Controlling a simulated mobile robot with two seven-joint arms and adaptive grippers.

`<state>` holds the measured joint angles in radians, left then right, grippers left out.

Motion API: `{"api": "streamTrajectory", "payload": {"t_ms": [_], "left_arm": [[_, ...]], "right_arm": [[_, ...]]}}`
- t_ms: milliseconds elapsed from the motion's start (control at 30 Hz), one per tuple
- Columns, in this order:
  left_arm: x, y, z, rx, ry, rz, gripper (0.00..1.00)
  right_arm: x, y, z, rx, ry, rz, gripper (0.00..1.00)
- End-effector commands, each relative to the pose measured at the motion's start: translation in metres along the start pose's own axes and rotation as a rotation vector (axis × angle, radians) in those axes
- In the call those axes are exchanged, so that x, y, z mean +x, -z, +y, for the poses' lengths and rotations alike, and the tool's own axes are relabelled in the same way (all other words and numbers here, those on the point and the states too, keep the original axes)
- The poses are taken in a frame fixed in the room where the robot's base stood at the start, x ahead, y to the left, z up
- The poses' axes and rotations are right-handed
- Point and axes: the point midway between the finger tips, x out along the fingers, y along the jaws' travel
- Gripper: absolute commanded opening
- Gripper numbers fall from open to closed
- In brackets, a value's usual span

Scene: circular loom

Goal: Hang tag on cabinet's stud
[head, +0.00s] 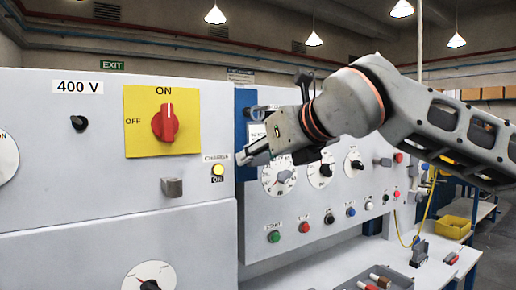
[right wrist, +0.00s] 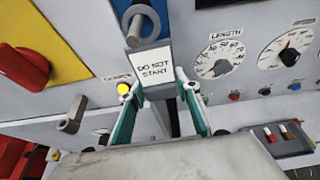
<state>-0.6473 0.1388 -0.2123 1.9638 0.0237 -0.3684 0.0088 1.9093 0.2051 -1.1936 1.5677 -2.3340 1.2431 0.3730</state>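The white tag (right wrist: 155,65) reads "DO NOT START". In the head view the tag (head: 257,133) is partly hidden by my arm. My left gripper is in neither view.
The cabinet carries a red rotary switch (head: 164,122) and a yellow lamp (head: 218,170) near the stud. Dials and buttons fill the panel on the right. A bench (head: 330,275) with a tool tray (head: 385,277) lies below. The air before the stud looks clear.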

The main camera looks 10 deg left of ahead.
Motion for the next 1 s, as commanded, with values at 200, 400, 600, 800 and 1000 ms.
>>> {"api": "streamTrajectory", "payload": {"t_ms": [200,400,600,800,1000], "left_arm": [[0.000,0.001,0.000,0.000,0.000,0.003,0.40],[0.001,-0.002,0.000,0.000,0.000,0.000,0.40],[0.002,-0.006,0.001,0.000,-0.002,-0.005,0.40],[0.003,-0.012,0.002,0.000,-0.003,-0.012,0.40],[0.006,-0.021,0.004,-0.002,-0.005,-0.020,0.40]], "right_arm": [[-0.003,0.000,0.000,0.000,0.000,-0.001,0.06],[-0.008,0.000,-0.001,0.000,0.001,-0.001,0.06],[-0.013,0.000,0.000,0.000,0.000,0.000,0.06],[-0.020,0.002,0.000,0.000,0.000,-0.001,0.06],[-0.039,0.009,-0.001,0.001,0.000,-0.001,0.06]]}}
